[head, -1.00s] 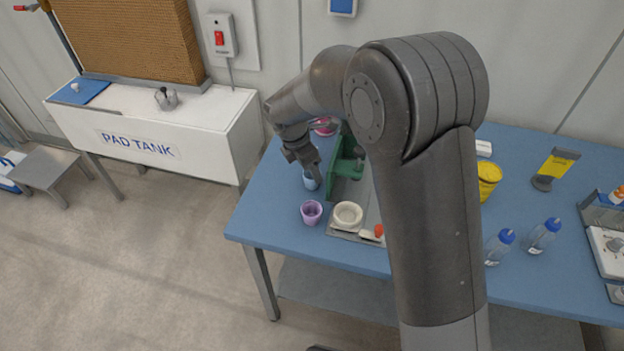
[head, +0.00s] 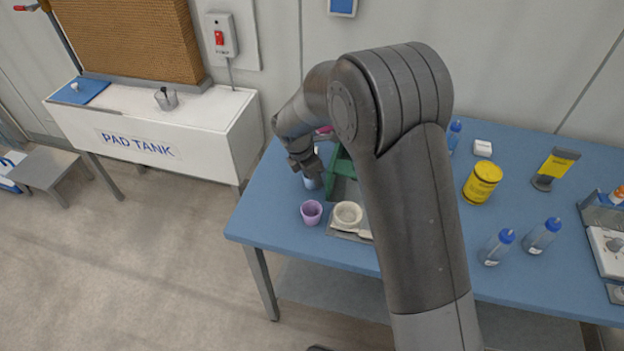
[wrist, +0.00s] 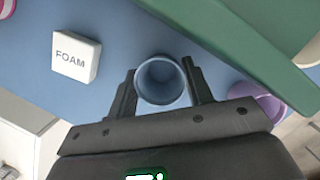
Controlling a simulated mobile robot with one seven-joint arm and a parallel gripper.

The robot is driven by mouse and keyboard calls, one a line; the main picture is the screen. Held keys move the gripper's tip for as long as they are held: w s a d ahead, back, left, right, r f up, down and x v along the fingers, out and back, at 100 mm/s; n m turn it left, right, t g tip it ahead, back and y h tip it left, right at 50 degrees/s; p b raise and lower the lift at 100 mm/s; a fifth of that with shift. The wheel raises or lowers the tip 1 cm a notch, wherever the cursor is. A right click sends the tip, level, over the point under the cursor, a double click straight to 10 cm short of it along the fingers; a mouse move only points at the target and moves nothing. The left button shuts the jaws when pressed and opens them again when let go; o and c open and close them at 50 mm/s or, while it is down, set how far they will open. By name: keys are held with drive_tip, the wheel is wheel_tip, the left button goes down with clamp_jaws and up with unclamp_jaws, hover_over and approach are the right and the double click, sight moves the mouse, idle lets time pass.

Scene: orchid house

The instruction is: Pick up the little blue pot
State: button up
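The little blue pot (wrist: 161,82) is upright, its round mouth facing the wrist camera. In the head view the pot (head: 312,183) is on the blue table near its left edge, partly hidden by my gripper (head: 306,163). In the wrist view my gripper (wrist: 160,82) is open, with one finger on each side of the pot, very close to its wall. I cannot tell whether either finger touches it. The pot looks empty.
A purple pot (head: 311,212) and a cream pot (head: 347,214) stand nearer the front edge. A green stand (head: 342,168) is just right of the blue pot. A white FOAM block (wrist: 76,56) lies nearby. A yellow tin (head: 482,182) and bottles stand farther right.

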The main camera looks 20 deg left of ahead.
drive_tip(key=c, duration=0.4)
drive_tip(key=shift+r, duration=0.1)
